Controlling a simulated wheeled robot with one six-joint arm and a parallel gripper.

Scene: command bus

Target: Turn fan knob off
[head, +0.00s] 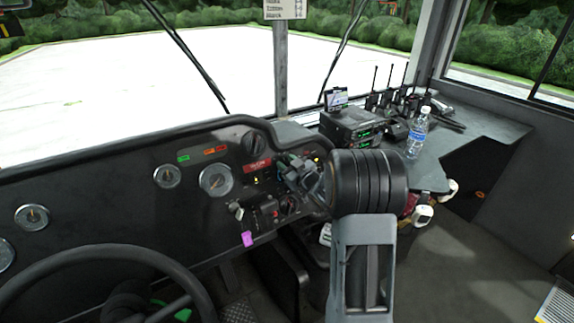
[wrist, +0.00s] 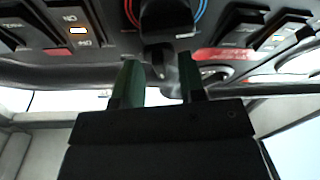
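I cannot tell which is the fan knob, as no label is readable. My gripper (wrist: 158,64) has its two green-dark fingers apart, with a clear gap and nothing held. In the head view my gripper (head: 289,168) is in front of the dashboard's right part and hides some of it. A small round knob (head: 288,205) shows just below it.
Rocker switches (wrist: 78,30) flank the dial in the wrist view. A steering wheel (head: 105,262) is at lower left of the head view. A radio (head: 350,127) and a water bottle (head: 417,135) stand on the right ledge. The floor at right is mostly clear.

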